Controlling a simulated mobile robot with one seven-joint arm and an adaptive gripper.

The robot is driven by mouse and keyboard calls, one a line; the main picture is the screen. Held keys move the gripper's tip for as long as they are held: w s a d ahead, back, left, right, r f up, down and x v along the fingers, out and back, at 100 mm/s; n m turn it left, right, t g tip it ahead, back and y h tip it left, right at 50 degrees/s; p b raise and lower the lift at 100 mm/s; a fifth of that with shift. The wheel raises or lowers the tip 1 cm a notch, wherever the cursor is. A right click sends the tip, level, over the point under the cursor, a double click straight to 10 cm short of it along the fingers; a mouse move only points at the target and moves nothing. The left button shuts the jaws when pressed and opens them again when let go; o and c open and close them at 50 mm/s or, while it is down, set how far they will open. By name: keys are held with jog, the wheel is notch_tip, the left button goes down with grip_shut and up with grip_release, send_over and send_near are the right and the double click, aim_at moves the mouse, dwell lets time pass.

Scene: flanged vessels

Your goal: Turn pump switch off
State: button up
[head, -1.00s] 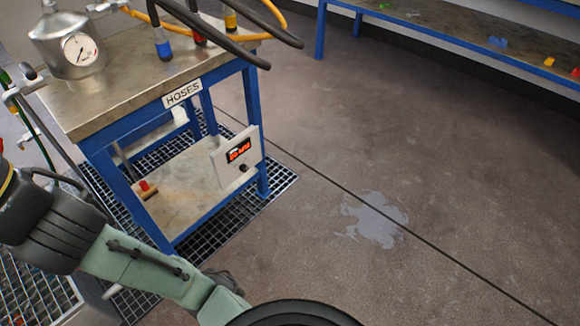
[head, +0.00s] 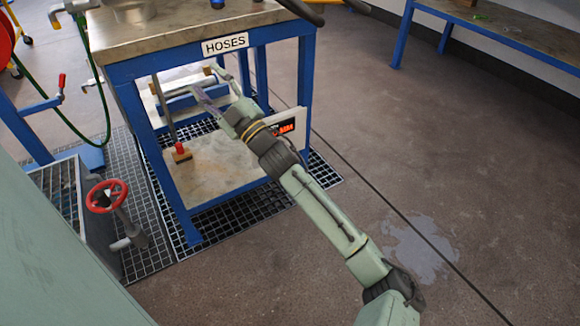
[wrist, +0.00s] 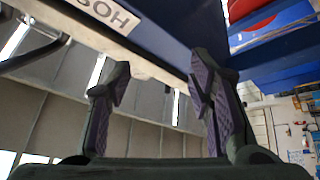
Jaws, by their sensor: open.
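The white control box (head: 301,113) with a lit red display (head: 287,128) stands on the lower shelf of the blue hose bench. My arm covers its left part in the head view, and its dark knob is hidden. No switch can be made out clearly. My gripper (head: 207,98) is left of the box, in front of or under the bench top; the depth is hard to judge. In the wrist view my gripper (wrist: 160,72) has its two purple-padded fingers apart with nothing between them. The box cannot be made out in the wrist view.
The bench's blue frame (head: 215,67) with the HOSES sign (head: 225,44) is close to my gripper. A red-topped item (head: 181,151) lies on the lower shelf. A red valve wheel (head: 106,196) is at lower left. A puddle (head: 418,248) lies on open floor at right.

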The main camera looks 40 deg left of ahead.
jog(key=w+d+f+m+t+h+b, duration=0.15)
jog(key=w+d+f, duration=0.4)
jog(key=f, duration=0.65)
jog(key=w+d+f+t+h+b, duration=0.2)
jog(key=w+d+f+h+b, duration=0.3)
jog(key=f, duration=0.8)
jog(key=w+d+f+m+t+p, duration=0.15)
jog(key=w+d+f, duration=0.25)
jog(key=w+f, duration=0.55)
jog(key=w+a+f+b, duration=0.1)
jog(key=a+b, duration=0.3)
jog(key=a, duration=0.6)
jog(key=shift+w+f, duration=0.4)
jog(key=shift+f, duration=0.45)
jog(key=shift+c, duration=0.5)
grip_shut()
